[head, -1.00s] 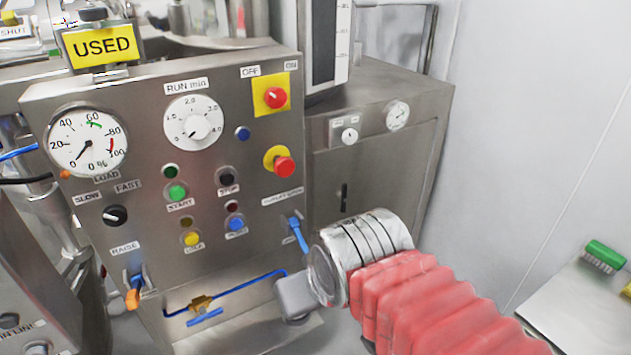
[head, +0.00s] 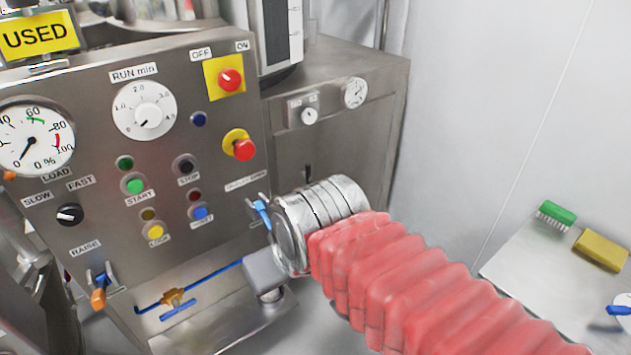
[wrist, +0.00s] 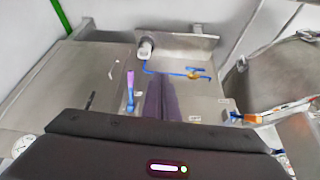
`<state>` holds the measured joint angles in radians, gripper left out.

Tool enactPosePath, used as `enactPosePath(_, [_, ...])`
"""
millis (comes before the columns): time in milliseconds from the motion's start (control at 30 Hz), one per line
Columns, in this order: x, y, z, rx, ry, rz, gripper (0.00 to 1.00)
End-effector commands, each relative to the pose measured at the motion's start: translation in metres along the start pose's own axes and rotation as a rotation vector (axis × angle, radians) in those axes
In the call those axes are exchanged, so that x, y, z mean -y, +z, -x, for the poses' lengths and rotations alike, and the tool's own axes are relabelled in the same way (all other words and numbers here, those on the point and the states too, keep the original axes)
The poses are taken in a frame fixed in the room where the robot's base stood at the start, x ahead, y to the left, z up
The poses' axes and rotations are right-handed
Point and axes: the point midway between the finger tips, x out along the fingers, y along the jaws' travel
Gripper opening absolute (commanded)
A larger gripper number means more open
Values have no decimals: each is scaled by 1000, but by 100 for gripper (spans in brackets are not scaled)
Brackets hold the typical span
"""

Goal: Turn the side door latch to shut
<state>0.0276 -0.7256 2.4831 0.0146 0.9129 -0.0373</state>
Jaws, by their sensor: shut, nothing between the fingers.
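The side door latch (head: 308,173) is a small dark upright handle on the door of the steel cabinet right of the control panel. In the head view its lower part is hidden behind my wrist. In the wrist view a slim slanted handle that looks like this latch (wrist: 88,71) shows on the cabinet face at the left. My gripper (wrist: 159,92) shows there as two dark fingers held together, empty, over the panel's lower front. They are apart from the latch, to its right in the wrist view. In the head view the fingers are hidden behind my wrist.
A blue lever (wrist: 130,92) stands close beside my fingers. A blue pipe with a brass valve (head: 172,297) runs along the panel's bottom to a grey fitting (head: 264,271). An orange-tipped lever (head: 99,296) is at the lower left. A bench (head: 520,268) with brushes stands right.

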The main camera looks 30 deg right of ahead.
Motion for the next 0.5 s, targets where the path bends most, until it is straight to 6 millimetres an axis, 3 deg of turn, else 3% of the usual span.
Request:
enactPosePath(267, [-38, -14, -13, 124, -12, 5, 0])
enactPosePath(500, [-84, -24, -28, 225, -81, 12, 0])
